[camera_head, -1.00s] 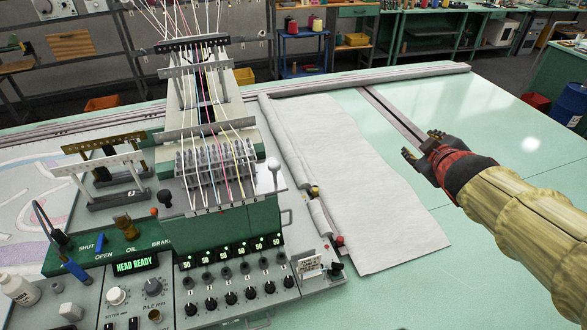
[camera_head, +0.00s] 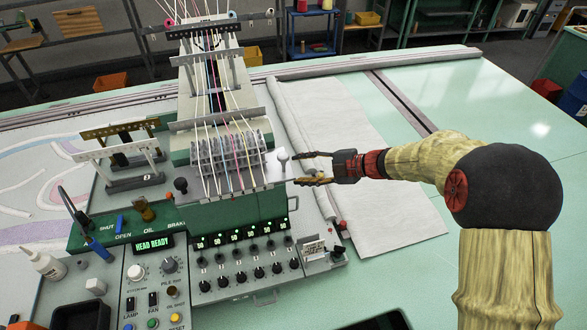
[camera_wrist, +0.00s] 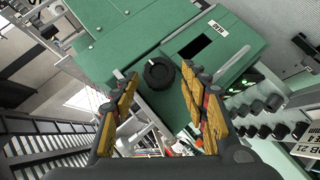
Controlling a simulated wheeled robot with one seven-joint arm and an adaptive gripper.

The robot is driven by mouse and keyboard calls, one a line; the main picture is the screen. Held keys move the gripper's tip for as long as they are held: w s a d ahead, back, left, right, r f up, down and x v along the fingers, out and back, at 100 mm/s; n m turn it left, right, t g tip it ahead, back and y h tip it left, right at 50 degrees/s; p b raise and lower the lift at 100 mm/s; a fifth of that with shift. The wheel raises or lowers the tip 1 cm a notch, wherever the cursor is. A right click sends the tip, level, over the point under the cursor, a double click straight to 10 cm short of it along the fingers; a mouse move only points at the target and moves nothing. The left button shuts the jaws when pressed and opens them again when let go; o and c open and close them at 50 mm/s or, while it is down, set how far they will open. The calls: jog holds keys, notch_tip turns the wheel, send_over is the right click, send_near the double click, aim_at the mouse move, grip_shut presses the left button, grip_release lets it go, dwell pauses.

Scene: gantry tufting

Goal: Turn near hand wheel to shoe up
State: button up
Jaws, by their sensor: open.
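The green tufting head (camera_head: 230,225) stands left of centre in the head view. In the wrist view, a round black knob (camera_wrist: 158,73), which looks like the near hand wheel, sits on the head's green side. It is not visible in the head view. My gripper (camera_head: 305,168) is open and empty at the head's right side, its fingers pointing left. In the wrist view its fingertips (camera_wrist: 157,78) appear on either side of the knob; I cannot tell whether they reach around it or stop short. I cannot make out the shoe's position.
A ball-topped lever (camera_head: 282,155) stands close beside my fingertips. Threads run down to the needle row above the head. The control panel (camera_head: 152,262) reads HEAD READY. A grey cloth (camera_head: 390,215) lies under my arm. The green table (camera_head: 500,110) to the right is mostly clear.

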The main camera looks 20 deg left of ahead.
jog(key=x, duration=0.3)
jog(key=shift+a+f, duration=0.1)
jog(key=shift+a, duration=0.1)
jog(key=shift+c, duration=0.5)
jog(key=c, duration=0.7)
jog(key=shift+c, duration=0.4)
